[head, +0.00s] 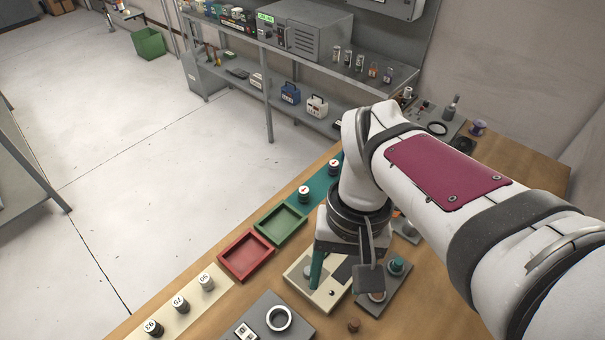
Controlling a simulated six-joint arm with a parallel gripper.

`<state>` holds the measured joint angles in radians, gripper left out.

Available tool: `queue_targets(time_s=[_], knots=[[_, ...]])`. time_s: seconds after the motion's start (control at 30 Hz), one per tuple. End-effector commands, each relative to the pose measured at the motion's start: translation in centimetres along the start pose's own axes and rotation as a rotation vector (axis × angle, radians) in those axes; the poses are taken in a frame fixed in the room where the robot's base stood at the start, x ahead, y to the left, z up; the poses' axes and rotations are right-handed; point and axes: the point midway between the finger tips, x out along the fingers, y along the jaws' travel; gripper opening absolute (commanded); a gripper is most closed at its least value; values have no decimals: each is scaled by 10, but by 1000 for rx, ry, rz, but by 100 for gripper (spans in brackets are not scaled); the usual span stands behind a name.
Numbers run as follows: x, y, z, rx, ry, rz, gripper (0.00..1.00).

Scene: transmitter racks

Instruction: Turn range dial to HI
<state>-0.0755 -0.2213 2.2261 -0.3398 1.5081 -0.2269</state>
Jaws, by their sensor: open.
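My gripper (343,280) points down over the bench at lower centre, its two fingers apart with nothing seen between them. A cream box (326,305) with a dark panel sits below and partly behind it. A grey box (397,294) stands just right of the cream box; it carries a teal knob (397,265) and another round part partly hidden by the right finger. I cannot read any HI mark or tell which knob is the range dial. Whether a finger touches either box is unclear.
A red tray (245,275) and green tray (259,227) lie left of my gripper. A cream strip (190,316) with several numbered knobs is at lower left. A grey box with a ring (279,319) is in front. Shelves with equipment (330,87) stand behind.

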Motion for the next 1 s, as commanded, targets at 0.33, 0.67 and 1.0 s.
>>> queue_targets(time_s=[0.33,0.67,1.0], knots=[[37,-78,-160,-657,-250,208,61],[93,-68,-160,-709,-275,221,61],[177,-43,-145,-706,-271,219,61]])
